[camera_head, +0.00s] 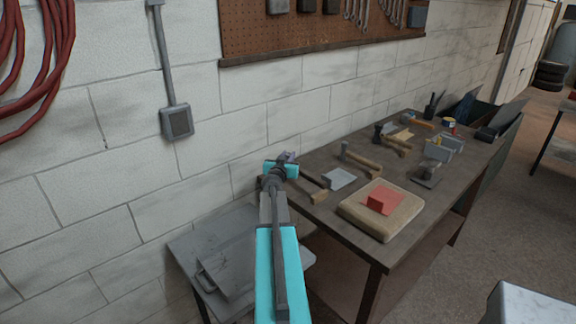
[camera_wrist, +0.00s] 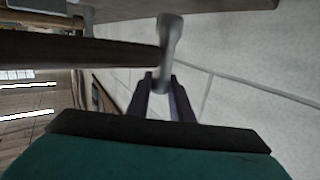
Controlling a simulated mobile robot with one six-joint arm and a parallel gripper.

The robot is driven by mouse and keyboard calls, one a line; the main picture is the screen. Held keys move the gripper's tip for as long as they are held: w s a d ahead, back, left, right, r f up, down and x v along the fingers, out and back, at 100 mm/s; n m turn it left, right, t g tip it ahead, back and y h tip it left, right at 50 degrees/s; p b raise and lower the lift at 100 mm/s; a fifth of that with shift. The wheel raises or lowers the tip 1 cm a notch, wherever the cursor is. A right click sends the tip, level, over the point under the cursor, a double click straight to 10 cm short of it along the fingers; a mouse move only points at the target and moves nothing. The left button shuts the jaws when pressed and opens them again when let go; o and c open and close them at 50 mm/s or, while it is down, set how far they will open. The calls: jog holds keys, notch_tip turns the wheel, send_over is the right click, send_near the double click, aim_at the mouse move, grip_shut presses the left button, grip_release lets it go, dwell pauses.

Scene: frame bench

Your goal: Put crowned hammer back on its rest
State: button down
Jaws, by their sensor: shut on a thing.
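My gripper (camera_head: 290,157) is at the near left end of the workbench, close to the wall. In the wrist view, its two dark fingers (camera_wrist: 160,82) are shut on the grey metal head of a hammer (camera_wrist: 169,38). The hammer's dark handle reaches left from the head. In the head view, a thin dark handle (camera_head: 312,180) runs from my gripper towards the bench, and the head is mostly hidden. A small wooden block (camera_head: 319,198) shows by the handle's far end. I cannot tell whether they touch, or whether the block is the rest.
The workbench (camera_head: 350,250) holds a tan pad (camera_head: 352,217) with a red block (camera_head: 383,198), a grey metal plate (camera_head: 339,178), a hammer (camera_head: 360,158) and several other tools further back. A low grey table (camera_head: 190,245) stands left of the bench. The wall is close behind.

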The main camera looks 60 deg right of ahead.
dwell(0.3)
jog(key=shift+w+d, duration=0.25)
jog(key=shift+d, duration=0.1)
notch_tip(320, 180, down, 4)
jog(key=b, duration=0.6)
jog(key=shift+r, duration=0.2)
jog(key=c, duration=1.6)
grip_release()
jog(key=shift+o, duration=0.2)
jog(key=shift+a, duration=0.1)
jog(key=v, duration=1.2)
jog(key=shift+p, duration=0.3)
